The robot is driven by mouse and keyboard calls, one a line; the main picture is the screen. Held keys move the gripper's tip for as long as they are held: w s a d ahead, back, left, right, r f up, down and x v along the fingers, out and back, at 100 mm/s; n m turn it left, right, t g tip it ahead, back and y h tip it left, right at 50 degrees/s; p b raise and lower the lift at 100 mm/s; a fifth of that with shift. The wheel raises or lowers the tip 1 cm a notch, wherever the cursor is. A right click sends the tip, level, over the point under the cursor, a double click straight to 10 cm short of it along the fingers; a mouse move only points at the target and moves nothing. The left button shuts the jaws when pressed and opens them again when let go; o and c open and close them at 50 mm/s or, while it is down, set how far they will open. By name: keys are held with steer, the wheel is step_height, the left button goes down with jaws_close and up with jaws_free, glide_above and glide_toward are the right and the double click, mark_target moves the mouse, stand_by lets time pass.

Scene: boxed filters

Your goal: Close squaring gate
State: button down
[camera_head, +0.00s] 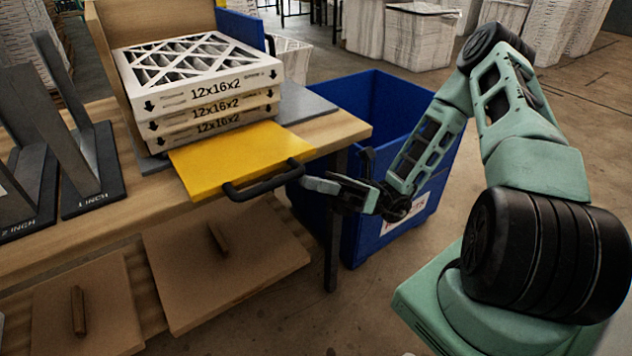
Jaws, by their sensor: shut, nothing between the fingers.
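The squaring gate appears to be the yellow panel (238,155) with a black bar handle (268,182). It lies flat at the table's front edge, its handle reaching out past the edge. A stack of boxed filters (205,88) marked 12x16x2 stands directly behind it, against wooden boards. My gripper (306,183) is shut and empty. Its tips are at the right end of the handle; I cannot tell whether they touch it.
A blue bin (390,235) stands on the floor right of the table (340,130), behind my arm. Dark upright dividers (75,130) marked 1 INCH and 2 INCH stand at left. Brown panels with wooden handles (222,250) sit below the tabletop. Wrapped stacks (405,35) stand far back.

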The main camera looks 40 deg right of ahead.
steer(key=w+r+m+t+h+p, duration=0.3)
steer(key=r+m+p, duration=0.3)
steer(key=r+p, duration=0.5)
steer(key=w+r+m+t+h+p, duration=0.25)
steer(key=r+m+p, duration=0.4)
steer(key=p, duration=0.85)
steer(key=w+r+m+h+p, duration=0.2)
steer(key=w+p, duration=0.3)
steer(key=w, duration=0.3)
steer(key=w+r+m+h+p, duration=0.2)
steer(key=w+r+m+p, duration=0.2)
steer(key=w, duration=0.5)
steer(key=shift+r+g+p, duration=0.35)
steer(key=shift+r+p, duration=0.45)
steer(key=shift+p, duration=0.3)
steer(key=shift+w+r+m, duration=0.1)
steer(key=shift+w+m, duration=0.05)
steer(key=shift+m, duration=0.1)
